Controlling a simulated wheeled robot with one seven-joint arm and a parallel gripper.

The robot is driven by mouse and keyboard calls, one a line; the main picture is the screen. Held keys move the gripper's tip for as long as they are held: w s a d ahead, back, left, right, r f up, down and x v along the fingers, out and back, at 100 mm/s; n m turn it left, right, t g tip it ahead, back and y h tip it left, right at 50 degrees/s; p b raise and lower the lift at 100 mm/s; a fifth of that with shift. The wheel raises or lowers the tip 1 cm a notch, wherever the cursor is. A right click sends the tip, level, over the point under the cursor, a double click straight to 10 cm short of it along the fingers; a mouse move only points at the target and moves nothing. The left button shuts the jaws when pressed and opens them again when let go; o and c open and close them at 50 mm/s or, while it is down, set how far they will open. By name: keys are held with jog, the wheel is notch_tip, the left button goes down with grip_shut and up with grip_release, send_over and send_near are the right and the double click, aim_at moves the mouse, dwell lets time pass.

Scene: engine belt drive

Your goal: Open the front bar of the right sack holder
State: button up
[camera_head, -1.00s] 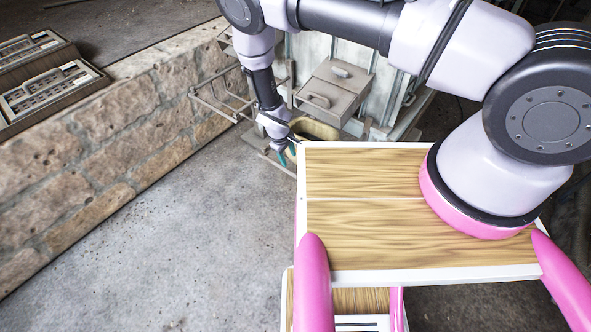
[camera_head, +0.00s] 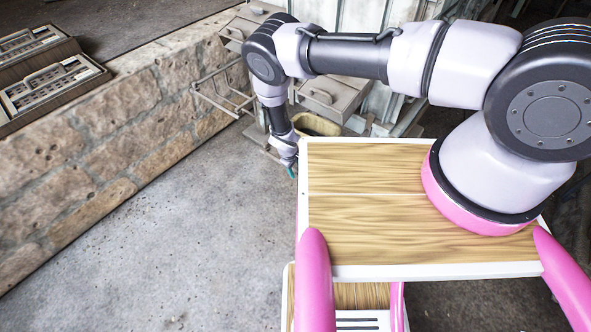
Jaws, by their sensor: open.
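My gripper (camera_head: 291,172), with teal fingertips, hangs pointing down just left of the wood-topped platform. It is small in view; no object shows between its fingers. A metal bar frame (camera_head: 222,98) sticks out from the low stone wall and looks like a sack holder, with its bars standing out in front. Right of it, behind my forearm and wrist, a tan, open-topped container or sack (camera_head: 318,126) sits in a grey metal frame, probably the right sack holder. Its front bar is largely hidden by my wrist, so I cannot tell whether it is open or shut.
Grey boxes with handles, one of them the near box (camera_head: 330,95), stand on the metal structure behind my arm. The stone wall (camera_head: 120,125) runs along the left, with slotted panels (camera_head: 52,85) on top. The concrete floor (camera_head: 170,240) is clear.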

grip_shut()
dwell(1.4)
